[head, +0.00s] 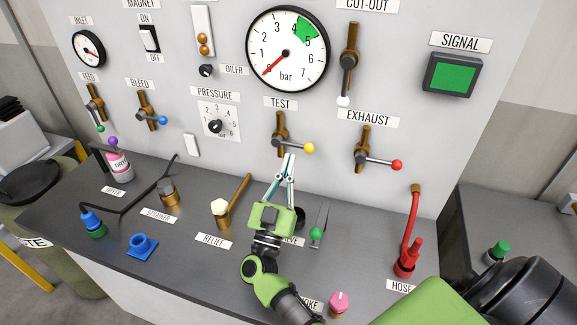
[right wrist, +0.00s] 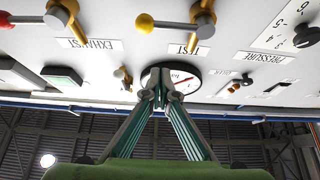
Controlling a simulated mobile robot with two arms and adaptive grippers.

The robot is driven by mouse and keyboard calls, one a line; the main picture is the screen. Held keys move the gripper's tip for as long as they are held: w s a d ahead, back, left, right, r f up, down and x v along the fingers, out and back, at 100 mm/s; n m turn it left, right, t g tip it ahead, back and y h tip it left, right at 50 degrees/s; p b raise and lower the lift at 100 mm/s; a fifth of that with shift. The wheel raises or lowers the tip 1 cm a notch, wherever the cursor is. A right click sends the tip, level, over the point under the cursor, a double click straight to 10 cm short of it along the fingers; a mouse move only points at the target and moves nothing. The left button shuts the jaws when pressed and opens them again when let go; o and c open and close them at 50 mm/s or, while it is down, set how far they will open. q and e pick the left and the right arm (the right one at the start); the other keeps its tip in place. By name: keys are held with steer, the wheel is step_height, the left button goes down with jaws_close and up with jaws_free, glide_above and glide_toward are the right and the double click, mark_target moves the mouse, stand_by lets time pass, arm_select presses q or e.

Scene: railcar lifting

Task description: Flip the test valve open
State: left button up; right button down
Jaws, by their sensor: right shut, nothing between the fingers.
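The test valve (head: 280,136) is a brass fitting on the grey panel under the TEST label (head: 281,103). Its short lever points right and ends in a yellow knob (head: 309,148). In the right wrist view the panel appears upside down, with the test valve (right wrist: 203,20) and its yellow knob (right wrist: 145,23) at the top. My right gripper (head: 290,157) is shut and empty, its fingertips just below the lever, between valve body and knob in the picture. Its fingertips (right wrist: 158,75) also show together in the right wrist view. Whether they touch the lever I cannot tell. My left gripper is out of view.
The exhaust valve (head: 362,148) with a red knob (head: 397,165) is to the right. The bleed valve (head: 146,108) is to the left. A large gauge (head: 287,49) hangs above, needle near zero. The dark bench (head: 140,217) below carries several fittings and a red hose (head: 408,232).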

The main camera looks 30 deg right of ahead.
mark_target(296, 146)
steer(key=w+d, duration=0.1)
steer(key=w+d+b, duration=0.1)
steer(key=w+d, duration=0.1)
steer(key=w+d+b, duration=0.1)
steer(key=d, duration=0.1)
steer(key=shift+w+r, duration=0.15)
steer(key=shift+r, duration=0.25)
steer(key=shift+w+d+f+b, duration=0.15)
steer(key=shift+f+b, duration=0.45)
steer(key=shift+b, duration=0.3)
